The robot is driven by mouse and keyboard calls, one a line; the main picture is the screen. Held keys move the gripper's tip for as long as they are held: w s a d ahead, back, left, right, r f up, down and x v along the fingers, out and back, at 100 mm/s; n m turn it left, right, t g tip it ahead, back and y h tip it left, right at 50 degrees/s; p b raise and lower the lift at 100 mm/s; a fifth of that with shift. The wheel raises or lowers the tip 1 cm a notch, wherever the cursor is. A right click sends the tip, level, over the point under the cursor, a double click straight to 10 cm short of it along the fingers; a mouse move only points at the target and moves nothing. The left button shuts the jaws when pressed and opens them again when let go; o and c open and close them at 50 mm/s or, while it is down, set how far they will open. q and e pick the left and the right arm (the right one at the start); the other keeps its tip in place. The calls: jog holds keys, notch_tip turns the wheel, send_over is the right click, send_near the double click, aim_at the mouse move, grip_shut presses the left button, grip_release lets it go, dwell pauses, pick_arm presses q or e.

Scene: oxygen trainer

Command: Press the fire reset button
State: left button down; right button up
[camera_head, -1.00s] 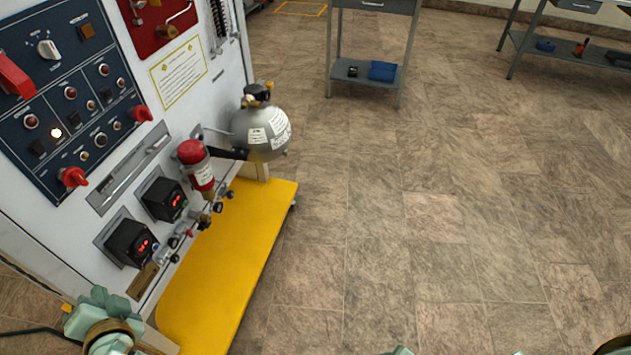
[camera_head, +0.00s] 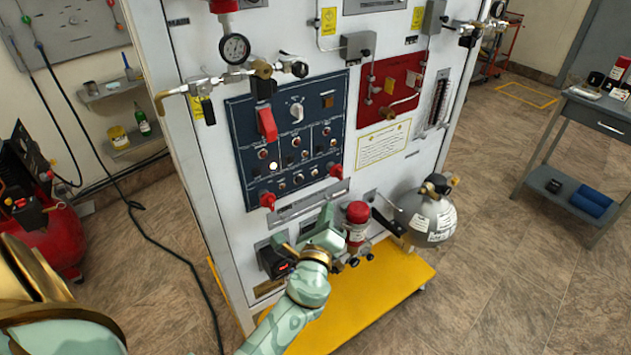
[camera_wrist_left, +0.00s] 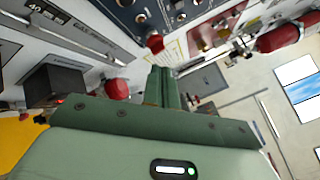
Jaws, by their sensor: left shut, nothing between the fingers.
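The dark blue control panel (camera_head: 290,138) is on the front of the white cabinet, with several buttons, a dial, a red-handled switch (camera_head: 267,124) and two red knobs at its lower corners. One small button (camera_head: 272,166) glows white. The labels are too small to read, so I cannot tell which is the fire reset button. My left gripper (camera_head: 325,238) is in front of the cabinet, below the panel and beside the red cylinder. In the left wrist view its fingers (camera_wrist_left: 163,85) are shut and empty, pointing toward the cabinet face. My right gripper is out of view.
A red cylinder (camera_head: 357,214) and a grey round tank (camera_head: 428,217) stick out from the cabinet. A black display box (camera_head: 277,262) is beside my left gripper. A gauge (camera_head: 235,48) and pipes project at upper left. A yellow base (camera_head: 370,300) extends below.

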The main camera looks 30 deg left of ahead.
aim_at(299, 180)
pick_arm(q)
jog(key=w+a, duration=0.3)
jog(key=a, duration=0.5)
jog(key=shift+w, duration=0.15)
jog(key=shift+a, duration=0.15)
dwell(2.1)
jog(key=shift+w+a, duration=0.15)
jog(key=shift+a, duration=0.2)
jog(key=shift+w+a+r, duration=0.1)
jog(key=shift+w+a, duration=0.05)
jog(key=shift+a, duration=0.2)
dwell(0.7)
jog(key=shift+d, duration=0.1)
jog(key=shift+s+d, duration=0.3)
jog(key=shift+d, duration=0.35)
jog(key=shift+d, duration=0.1)
